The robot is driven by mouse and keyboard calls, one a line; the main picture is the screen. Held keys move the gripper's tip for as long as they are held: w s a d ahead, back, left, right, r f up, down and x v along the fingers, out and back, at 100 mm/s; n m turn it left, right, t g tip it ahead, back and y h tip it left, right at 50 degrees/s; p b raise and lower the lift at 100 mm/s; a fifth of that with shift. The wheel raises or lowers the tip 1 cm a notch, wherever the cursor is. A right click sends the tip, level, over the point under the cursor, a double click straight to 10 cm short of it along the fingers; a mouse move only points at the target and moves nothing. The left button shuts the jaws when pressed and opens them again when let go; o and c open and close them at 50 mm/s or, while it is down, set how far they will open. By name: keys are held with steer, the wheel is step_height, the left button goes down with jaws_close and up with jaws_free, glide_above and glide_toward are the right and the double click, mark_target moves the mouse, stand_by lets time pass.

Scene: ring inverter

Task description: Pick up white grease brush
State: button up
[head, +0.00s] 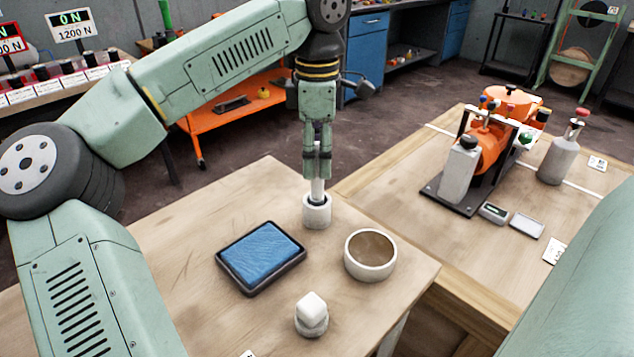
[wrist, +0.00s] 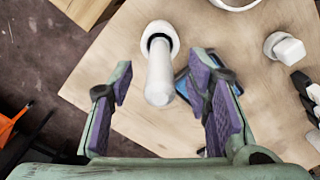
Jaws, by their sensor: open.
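The white grease brush (head: 317,190) stands upright in a short white round holder (head: 317,213) on the wooden table; only its handle shows, and the lower end is hidden in the holder. My gripper (head: 317,172) points down over the brush, its fingertips around the top of the handle. In the wrist view the brush handle (wrist: 159,75) lies in the gap between the two purple-padded fingers of my gripper (wrist: 160,72). The fingers are spread, with space on both sides of the handle.
On the same table (head: 240,200) are a black tray with a blue pad (head: 262,255), a white round bowl (head: 370,257) and a small white knobbed piece (head: 311,315). A second table at right carries an orange machine (head: 488,147) and a grey bottle (head: 557,158).

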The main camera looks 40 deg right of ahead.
mark_target(317, 184)
steer(key=shift+f, duration=1.25)
steer(key=shift+c, duration=0.5)
jaws_close()
